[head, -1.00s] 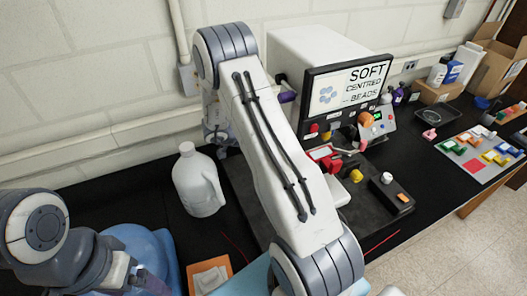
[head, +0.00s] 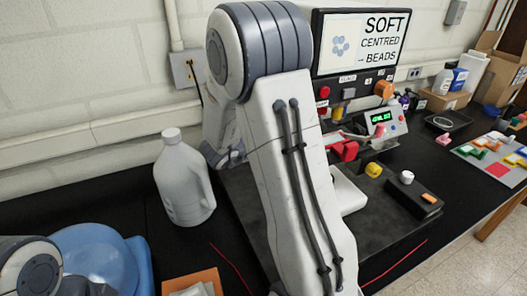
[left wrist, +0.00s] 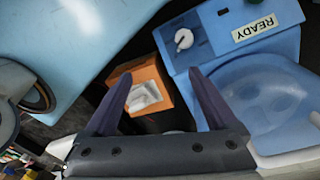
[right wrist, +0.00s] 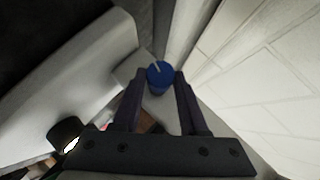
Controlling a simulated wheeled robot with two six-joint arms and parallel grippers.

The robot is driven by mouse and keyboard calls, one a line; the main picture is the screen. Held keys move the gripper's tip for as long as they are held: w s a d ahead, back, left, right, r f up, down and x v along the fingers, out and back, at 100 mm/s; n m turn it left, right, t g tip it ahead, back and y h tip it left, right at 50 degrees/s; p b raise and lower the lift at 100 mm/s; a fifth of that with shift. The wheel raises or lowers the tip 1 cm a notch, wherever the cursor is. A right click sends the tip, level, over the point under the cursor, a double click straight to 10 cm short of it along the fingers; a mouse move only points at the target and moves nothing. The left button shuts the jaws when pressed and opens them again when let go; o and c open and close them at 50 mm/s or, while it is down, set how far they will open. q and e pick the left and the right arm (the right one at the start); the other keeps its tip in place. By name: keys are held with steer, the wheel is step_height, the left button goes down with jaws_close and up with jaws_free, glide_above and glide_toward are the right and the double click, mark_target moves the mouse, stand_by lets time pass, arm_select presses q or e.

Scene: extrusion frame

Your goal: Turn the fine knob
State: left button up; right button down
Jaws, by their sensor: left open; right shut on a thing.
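A blue round knob (right wrist: 159,79) with a pale mark line on its face shows in the right wrist view, beside a white housing. I take it to be the fine knob. My right gripper (right wrist: 160,72) has its two dark fingers on either side of the knob and is shut on it. In the head view this gripper and the knob are hidden behind my right arm and the machine. My left gripper (left wrist: 160,82) is open and empty, above an orange box (left wrist: 144,92) and a blue device with a basin (left wrist: 268,85).
A black bench carries a white jug (head: 184,180), a small control box with a green display (head: 383,121), and a yellow knob (head: 373,170). A sign reads SOFT CENTRED BEADS (head: 358,42). Colored trays (head: 497,158) lie at right. A white block wall stands close behind.

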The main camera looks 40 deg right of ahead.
stand_by(0.4)
steer(key=shift+c, duration=2.2)
jaws_free()
steer(key=shift+s+a, duration=0.1)
steer(key=v, duration=1)
steer(key=shift+b, duration=0.35)
steer(key=shift+a, duration=0.1)
